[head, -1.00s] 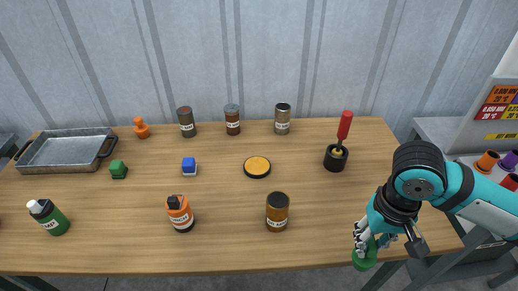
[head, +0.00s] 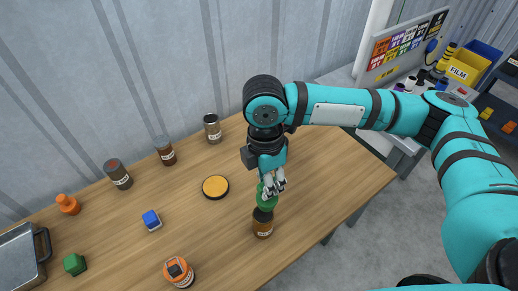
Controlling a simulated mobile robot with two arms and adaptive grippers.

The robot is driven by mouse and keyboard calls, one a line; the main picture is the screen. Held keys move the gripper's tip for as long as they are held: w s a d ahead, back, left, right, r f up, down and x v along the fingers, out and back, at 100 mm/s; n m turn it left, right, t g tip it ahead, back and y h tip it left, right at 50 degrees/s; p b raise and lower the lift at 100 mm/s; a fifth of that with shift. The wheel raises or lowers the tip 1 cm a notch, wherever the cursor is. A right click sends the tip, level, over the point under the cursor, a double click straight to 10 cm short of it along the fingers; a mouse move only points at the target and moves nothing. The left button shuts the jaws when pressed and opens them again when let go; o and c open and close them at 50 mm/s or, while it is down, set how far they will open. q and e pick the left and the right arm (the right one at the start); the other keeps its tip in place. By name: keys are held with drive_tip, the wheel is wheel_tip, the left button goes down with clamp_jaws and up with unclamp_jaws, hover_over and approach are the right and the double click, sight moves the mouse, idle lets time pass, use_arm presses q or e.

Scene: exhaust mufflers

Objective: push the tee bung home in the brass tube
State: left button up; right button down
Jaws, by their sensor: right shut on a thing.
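My right gripper (head: 273,185) points down and is shut on a green bung (head: 266,202). The bung's lower part meets the tube's dark rim in the picture. I cannot tell how deep it sits, or whether it is in the mouth. The fingers hide the top of the bung. My left gripper is not in view.
The table's right end looks clear.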

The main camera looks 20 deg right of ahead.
drive_tip(key=shift+w+a+r+n, duration=0.25)
drive_tip(key=shift+w+r+n, duration=0.05)
drive_tip(key=shift+n, duration=0.2)
drive_tip(key=shift+s+a+f+b, duration=0.1)
drive_tip(key=shift+a+f+b, duration=0.15)
drive_tip(key=shift+f+b, duration=0.1)
drive_tip(key=shift+s+f, duration=0.1)
drive_tip(key=shift+f, duration=0.05)
drive_tip(key=shift+d+f+b, duration=0.1)
drive_tip(key=shift+f+b, duration=0.2)
drive_tip(key=shift+b, duration=0.35)
wheel_tip(320, 180, down, 3)
drive_tip(key=b, duration=0.3)
drive_tip(key=shift+r, duration=0.2)
drive_tip(key=shift+f, duration=0.55)
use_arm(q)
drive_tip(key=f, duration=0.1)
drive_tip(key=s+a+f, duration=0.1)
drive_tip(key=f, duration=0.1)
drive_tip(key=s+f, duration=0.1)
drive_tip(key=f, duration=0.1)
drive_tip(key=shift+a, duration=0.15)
use_arm(e)
drive_tip(key=shift+f, duration=0.1)
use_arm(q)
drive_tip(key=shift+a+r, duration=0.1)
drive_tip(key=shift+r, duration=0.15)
